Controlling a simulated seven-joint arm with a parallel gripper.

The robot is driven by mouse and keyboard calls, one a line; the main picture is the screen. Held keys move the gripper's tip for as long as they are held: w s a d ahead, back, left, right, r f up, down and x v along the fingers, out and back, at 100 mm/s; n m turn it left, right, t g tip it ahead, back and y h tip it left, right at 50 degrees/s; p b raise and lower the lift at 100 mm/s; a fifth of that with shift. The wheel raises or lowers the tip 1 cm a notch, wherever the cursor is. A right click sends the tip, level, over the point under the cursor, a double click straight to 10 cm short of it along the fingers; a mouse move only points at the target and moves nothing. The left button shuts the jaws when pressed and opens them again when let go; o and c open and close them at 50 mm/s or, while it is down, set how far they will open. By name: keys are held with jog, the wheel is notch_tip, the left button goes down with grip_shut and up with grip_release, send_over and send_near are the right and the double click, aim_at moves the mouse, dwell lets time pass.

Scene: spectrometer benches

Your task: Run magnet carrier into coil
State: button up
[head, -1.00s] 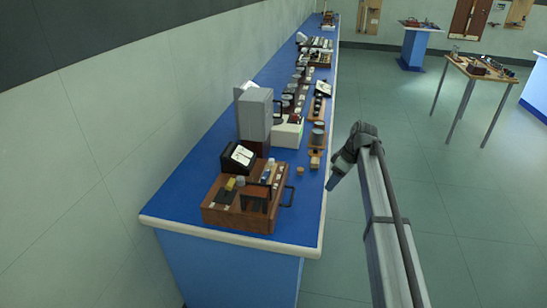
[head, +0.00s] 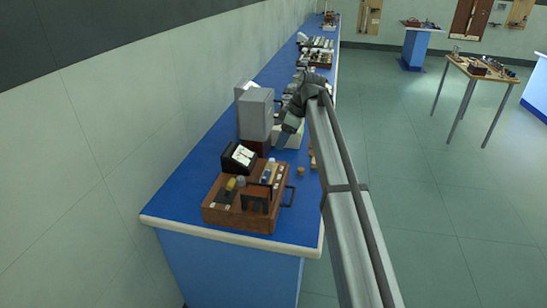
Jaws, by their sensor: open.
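A brown wooden apparatus base (head: 228,219) sits at the near end of the blue bench. It carries a dark upright block (head: 256,203), a small yellow piece (head: 230,185) and a small grey round piece (head: 241,182). Which of these parts are the magnet carrier and the coil is too small to tell. My gripper (head: 280,143) points down over the bench, beyond and above the base, beside the tall grey box. It is open with nothing visible in it and appears apart from the apparatus.
A black meter with a white dial (head: 241,156) stands behind the base. A tall grey box (head: 255,116) stands behind the meter. A dark handle (head: 290,196) sticks out at the base's right. More instruments line the bench farther back. The bench's near left corner (head: 165,205) is clear.

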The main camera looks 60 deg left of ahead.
aim_at(272, 159)
jog(key=x, duration=0.8)
jog(key=shift+f, duration=0.3)
jog(key=shift+c, duration=0.2)
grip_shut()
